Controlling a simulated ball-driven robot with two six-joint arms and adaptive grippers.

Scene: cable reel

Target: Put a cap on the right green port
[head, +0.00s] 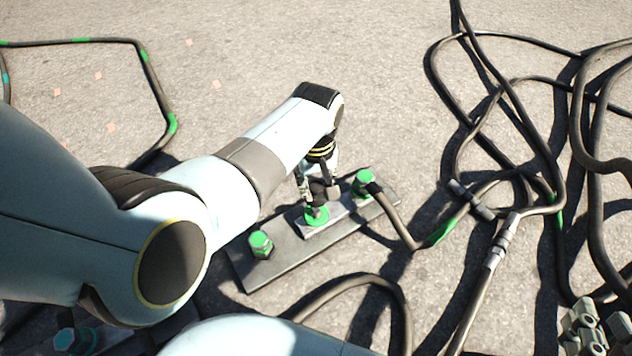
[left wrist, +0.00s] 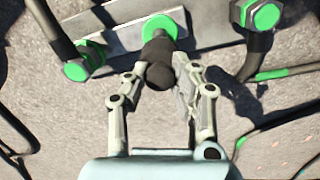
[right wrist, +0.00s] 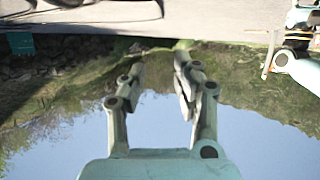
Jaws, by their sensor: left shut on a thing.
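My left gripper (head: 318,190) is shut on a dark cylindrical cap (left wrist: 158,66), above the middle of a grey metal plate (head: 285,262). A green port (head: 317,216) lies right under the cap; in the left wrist view its green ring (left wrist: 160,24) shows just beyond the cap's far end. I cannot tell whether cap and port touch. A green fitting (head: 364,184) with a black cable stands at the plate's right end, and another green fitting (head: 260,244) at its left end. My right gripper (right wrist: 160,70) is open and empty, away from the plate.
Thick black cables (head: 500,90) lie looped on the ground at the right. A cable with green bands (head: 165,140) lies at the upper left. Grey connectors (head: 585,325) sit at the lower right corner. Bare ground is free behind the plate.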

